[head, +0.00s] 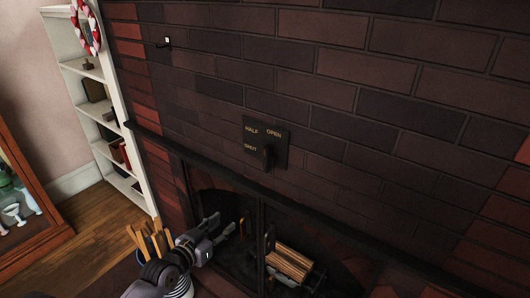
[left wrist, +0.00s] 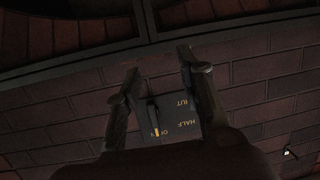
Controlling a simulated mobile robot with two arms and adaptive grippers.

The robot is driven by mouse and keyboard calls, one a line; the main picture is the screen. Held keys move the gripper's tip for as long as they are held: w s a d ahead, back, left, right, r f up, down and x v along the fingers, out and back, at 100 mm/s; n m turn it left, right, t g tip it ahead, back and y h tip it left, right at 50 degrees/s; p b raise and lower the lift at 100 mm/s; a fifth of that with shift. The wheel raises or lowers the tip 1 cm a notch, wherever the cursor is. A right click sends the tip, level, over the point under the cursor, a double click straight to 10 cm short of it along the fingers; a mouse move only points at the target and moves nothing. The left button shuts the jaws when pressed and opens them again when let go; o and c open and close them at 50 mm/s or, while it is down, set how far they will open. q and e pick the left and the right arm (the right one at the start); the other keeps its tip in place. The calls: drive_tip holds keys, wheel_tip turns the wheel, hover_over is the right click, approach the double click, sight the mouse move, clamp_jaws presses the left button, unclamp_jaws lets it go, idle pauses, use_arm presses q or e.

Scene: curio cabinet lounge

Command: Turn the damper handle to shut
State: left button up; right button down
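The damper plate (head: 281,158) is a dark square on the brick wall above the firebox, lettered HALF, OPEN and SHUT. Its dark handle (head: 268,158) stands out from the plate. In the left wrist view the handle (left wrist: 153,115) lies over part of the OPEN lettering, its yellowish tip at that word. My left gripper (head: 229,227) is below and left of the plate, in front of the firebox, apart from the handle. In the left wrist view its fingers (left wrist: 158,65) are spread with nothing between them; the plate (left wrist: 182,115) shows beyond. My right gripper is out of view.
A dark mantel ledge (head: 190,157) runs below the plate. Firebox doors and stacked logs (head: 290,262) are beneath it. A holder of wooden sticks (head: 150,240) is beside my left arm. A white shelf (head: 108,110) and a glass cabinet (head: 22,195) stand left. A small hook (head: 166,41) is on the wall.

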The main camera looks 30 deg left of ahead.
sight(265, 159)
use_arm(q)
drive_tip(key=d+r+m+t+h, duration=0.2)
drive_tip(key=d+r+t, duration=0.1)
drive_tip(key=r, duration=1.2)
drive_tip(key=w+d+p, duration=0.1)
drive_tip(key=w, duration=0.4)
drive_tip(key=w+p, duration=0.1)
drive_tip(key=w, duration=0.5)
drive_tip(key=w+d+p, duration=0.1)
drive_tip(key=w, duration=0.5)
drive_tip(key=shift+d+r+p, duration=0.2)
drive_tip(key=shift+d+p, duration=0.15)
drive_tip(key=shift+p, duration=0.05)
clamp_jaws()
